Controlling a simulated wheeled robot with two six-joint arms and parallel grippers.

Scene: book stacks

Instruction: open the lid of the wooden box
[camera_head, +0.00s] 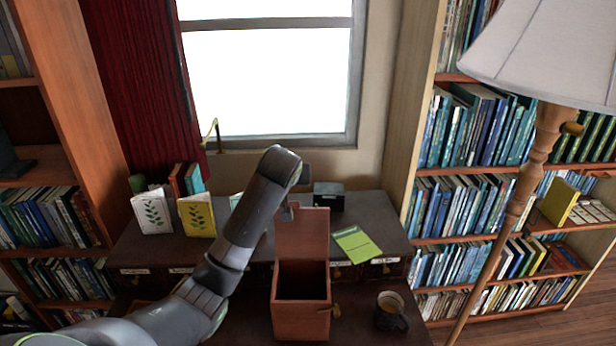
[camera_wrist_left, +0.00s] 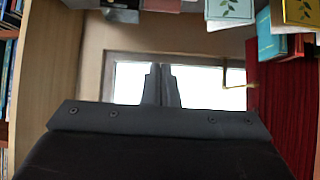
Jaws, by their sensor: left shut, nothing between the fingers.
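The reddish-brown wooden box (camera_head: 301,317) stands on the desk at the middle bottom of the head view. Its lid (camera_head: 306,238) stands upright at the back, and the dark inside of the box shows. The box is not seen in that view. My right gripper is not in view.
A dark mug (camera_head: 391,318) stands right of the box. A green booklet (camera_head: 358,245) lies behind it on the raised desk shelf, near a small dark box (camera_head: 329,195). Upright books (camera_head: 197,216) stand at left. A floor lamp (camera_head: 515,205) is at right.

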